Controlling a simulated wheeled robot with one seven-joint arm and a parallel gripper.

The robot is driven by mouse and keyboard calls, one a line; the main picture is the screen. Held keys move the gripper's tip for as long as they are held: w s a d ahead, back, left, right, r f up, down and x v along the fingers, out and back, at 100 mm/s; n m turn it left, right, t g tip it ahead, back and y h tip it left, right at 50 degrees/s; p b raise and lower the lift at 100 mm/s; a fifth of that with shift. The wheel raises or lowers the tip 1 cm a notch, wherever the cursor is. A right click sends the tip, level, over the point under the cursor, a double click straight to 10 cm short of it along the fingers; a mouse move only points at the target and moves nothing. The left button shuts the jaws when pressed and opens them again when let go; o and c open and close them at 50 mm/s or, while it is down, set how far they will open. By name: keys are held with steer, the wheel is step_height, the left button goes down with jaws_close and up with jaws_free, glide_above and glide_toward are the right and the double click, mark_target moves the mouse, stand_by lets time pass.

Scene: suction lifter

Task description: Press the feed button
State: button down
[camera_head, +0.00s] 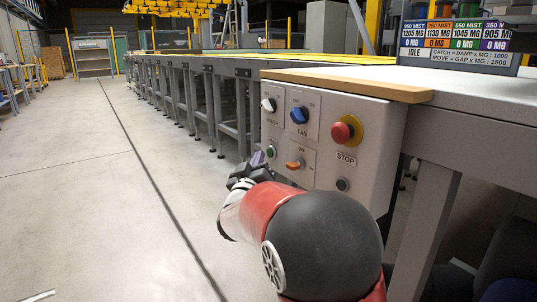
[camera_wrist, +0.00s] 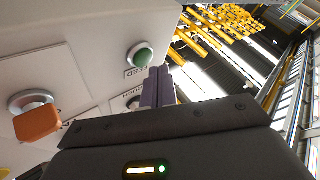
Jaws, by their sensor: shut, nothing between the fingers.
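The green feed button (camera_head: 270,152) sits at the lower left of the grey control box (camera_head: 365,112). In the wrist view the green button (camera_wrist: 141,57) shows in a light ring, with an upside-down FEED label beside it. My gripper (camera_head: 257,159) is at the box's left edge, close to the button. Its purple fingers are shut together and empty. In the wrist view the fingertips (camera_wrist: 159,71) appear just below and right of the button and overlap the label's edge. I cannot tell how far they are from the panel.
An orange switch (camera_head: 295,164) is right of the button. The floor to the left is clear.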

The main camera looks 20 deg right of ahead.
steer(key=shift+w+d, duration=0.1)
steer(key=shift+d, duration=0.25)
